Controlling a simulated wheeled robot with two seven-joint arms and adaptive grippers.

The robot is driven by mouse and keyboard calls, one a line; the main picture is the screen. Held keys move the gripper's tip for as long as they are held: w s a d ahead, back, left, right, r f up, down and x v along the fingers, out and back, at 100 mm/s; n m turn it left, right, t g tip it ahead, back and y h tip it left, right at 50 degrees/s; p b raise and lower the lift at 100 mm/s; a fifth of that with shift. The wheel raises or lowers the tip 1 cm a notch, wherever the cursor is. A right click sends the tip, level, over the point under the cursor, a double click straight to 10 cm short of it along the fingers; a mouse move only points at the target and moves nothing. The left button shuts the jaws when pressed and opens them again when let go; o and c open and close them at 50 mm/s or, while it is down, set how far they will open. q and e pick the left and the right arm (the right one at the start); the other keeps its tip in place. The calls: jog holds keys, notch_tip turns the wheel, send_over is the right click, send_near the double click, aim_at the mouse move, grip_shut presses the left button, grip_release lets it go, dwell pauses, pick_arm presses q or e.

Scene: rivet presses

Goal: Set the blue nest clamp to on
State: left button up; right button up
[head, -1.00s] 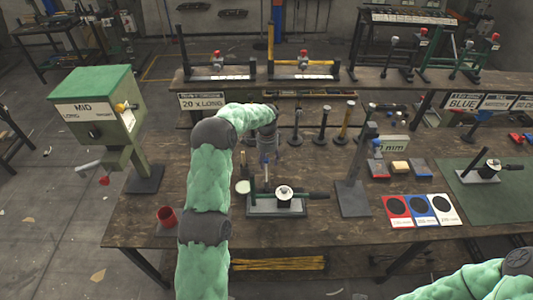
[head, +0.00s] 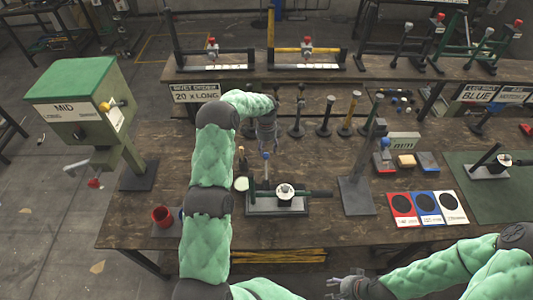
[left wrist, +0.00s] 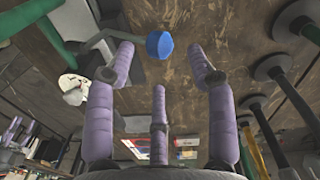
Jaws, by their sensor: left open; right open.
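A lever with a blue ball knob (head: 265,155) stands up from a dark fixture (head: 262,208) on the wooden bench. The fixture carries a white disc (head: 285,188) and has a dark handle out to its right. My left gripper (head: 268,146) is open just above the knob. In the left wrist view the blue knob (left wrist: 159,45) shows between the spread purple fingertips, with nothing gripped. I cannot tell from the lever whether the clamp is on or off. My right gripper (head: 345,284) is open and empty in front of the bench's front edge.
Several upright posts (head: 324,118) stand behind and right of my left gripper. A tall stand (head: 357,195) is right of the fixture. A green press marked MID (head: 85,105) and a red cup (head: 162,215) are at left. Coloured cards (head: 427,207) lie at right.

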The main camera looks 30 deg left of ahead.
aim_at(266, 154)
pick_arm(q)
jog(key=shift+f, duration=2.3)
grip_shut()
